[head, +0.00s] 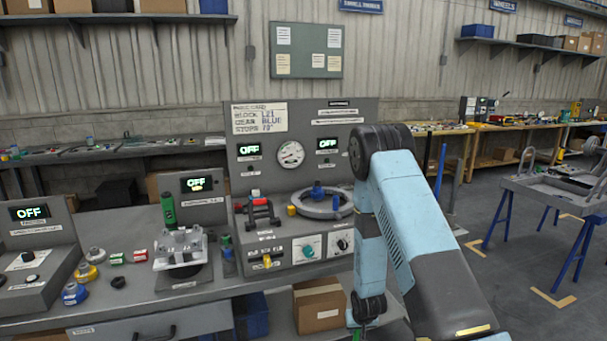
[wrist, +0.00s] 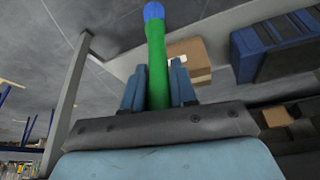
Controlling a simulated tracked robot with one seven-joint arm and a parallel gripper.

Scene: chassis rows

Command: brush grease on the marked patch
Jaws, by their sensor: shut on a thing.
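My gripper (wrist: 157,82) is shut on a green handle with a blue end, which I take to be the grease brush (wrist: 156,52). The brush points away from the gripper, its blue end at the top of the wrist view. In the head view my gripper (head: 366,310) hangs low in front of the bench, and a bit of green shows just below it at the picture's edge. I cannot make out a marked patch. A grey ring with a blue hub (head: 320,203) lies on the central station, partly behind my arm.
The central console (head: 262,125) reads OFF on its displays. A fixture with clear knobs (head: 180,250), a green upright tool (head: 168,210) and small coloured pots stand left on the bench. A cardboard box (head: 319,305) sits below.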

